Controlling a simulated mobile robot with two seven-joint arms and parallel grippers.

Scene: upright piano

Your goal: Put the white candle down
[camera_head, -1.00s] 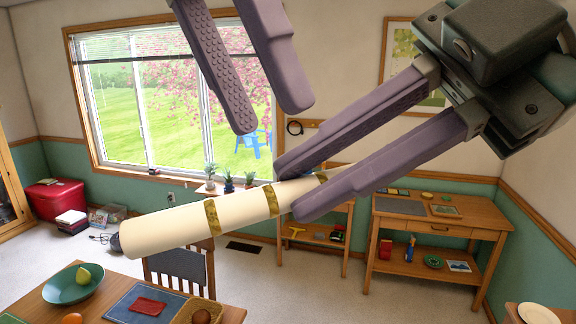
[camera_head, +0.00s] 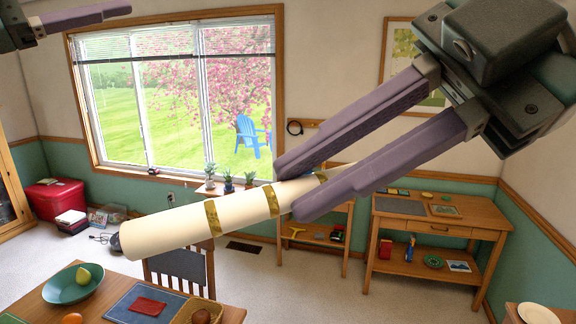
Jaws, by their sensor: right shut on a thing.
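The white candle (camera_head: 165,229) is a long pale cylinder with gold bands. It is held tilted in the air, its near end pointing to the lower left. My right gripper (camera_head: 287,194) is shut on it near its far end, which is partly hidden by the fingers. My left gripper (camera_head: 125,11) shows only in part at the top left corner. One finger is seen there, away from the candle, and its opening cannot be told.
A dining table (camera_head: 232,314) at the lower left holds a green bowl (camera_head: 60,292) with a pear, a blue mat (camera_head: 128,302) and a basket (camera_head: 186,315). A chair (camera_head: 180,268) stands behind it. A wooden desk (camera_head: 400,228) stands at the right, and a white plate (camera_head: 538,315) lies at the lower right.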

